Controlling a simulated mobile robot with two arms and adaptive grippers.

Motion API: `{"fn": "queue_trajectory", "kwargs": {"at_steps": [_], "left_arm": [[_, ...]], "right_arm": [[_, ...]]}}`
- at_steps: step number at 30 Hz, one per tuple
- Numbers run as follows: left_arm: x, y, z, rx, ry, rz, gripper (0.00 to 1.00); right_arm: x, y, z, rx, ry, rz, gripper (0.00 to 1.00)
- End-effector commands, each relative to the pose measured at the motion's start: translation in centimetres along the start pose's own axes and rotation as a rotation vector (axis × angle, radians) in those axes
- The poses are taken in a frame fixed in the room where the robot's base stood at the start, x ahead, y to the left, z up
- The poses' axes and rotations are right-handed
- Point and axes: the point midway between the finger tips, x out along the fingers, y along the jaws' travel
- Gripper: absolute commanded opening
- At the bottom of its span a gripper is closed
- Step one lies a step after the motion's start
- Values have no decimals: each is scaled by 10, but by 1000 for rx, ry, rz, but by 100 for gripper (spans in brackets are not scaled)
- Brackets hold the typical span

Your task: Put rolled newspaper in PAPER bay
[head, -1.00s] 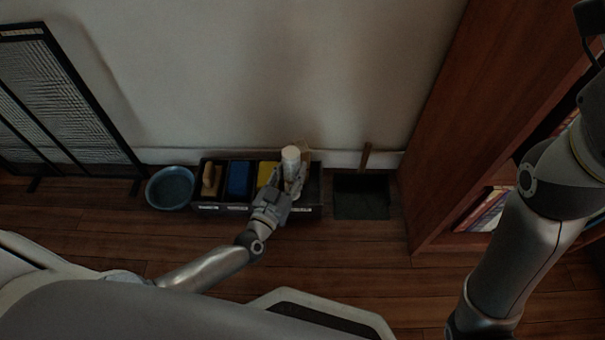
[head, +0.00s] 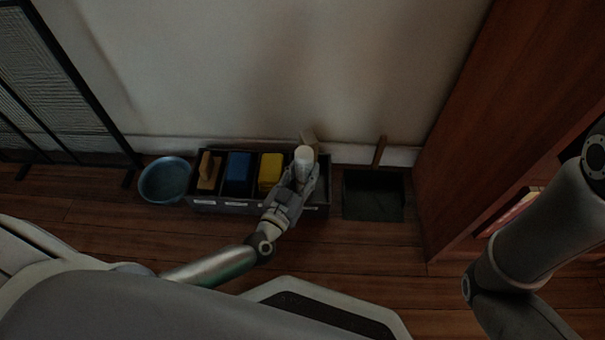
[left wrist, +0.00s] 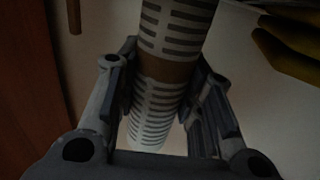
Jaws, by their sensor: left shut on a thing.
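The rolled newspaper (head: 304,155) is a pale upright roll in the head view, over the right part of a dark divided box (head: 204,204). In the left wrist view it is a white roll with grey print lines and a brown band (left wrist: 168,68). My left gripper (head: 302,176) is shut on the roll; its fingers lie on both sides of it in the left wrist view (left wrist: 165,95). The roll's lower end and much of the right compartment are hidden by my gripper. The box's front labels are too small to read. My right gripper is out of view.
Other compartments hold a tan brush-like object (head: 207,170), a blue item (head: 238,172) and a yellow item (head: 270,172). A blue bowl (head: 165,180) stands left, a dark dustpan-like tray (head: 373,196) right. A wooden bookcase (head: 462,140) rises at right, a wall behind.

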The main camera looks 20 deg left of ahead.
Motion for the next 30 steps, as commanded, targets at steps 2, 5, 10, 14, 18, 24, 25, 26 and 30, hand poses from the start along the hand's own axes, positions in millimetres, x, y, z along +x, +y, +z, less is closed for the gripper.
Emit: {"fn": "queue_trajectory", "kwargs": {"at_steps": [2,5,10,14,18,24,25,26,30], "left_arm": [[0,0,-1,0,1,-1,9],[0,0,-2,0,1,-1,9],[0,0,2,1,1,-1,9],[0,0,2,1,0,-1,49],[0,0,2,1,0,-1,56],[0,0,2,0,0,-1,56],[0,0,1,0,1,0,56],[0,0,0,0,1,0,56],[-2,-1,-2,1,-2,0,56]], "right_arm": [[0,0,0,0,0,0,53],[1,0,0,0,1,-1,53],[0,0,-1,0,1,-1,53],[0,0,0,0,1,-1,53],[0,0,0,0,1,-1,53],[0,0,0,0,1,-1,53],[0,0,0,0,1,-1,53],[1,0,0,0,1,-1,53],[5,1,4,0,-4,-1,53]]}}
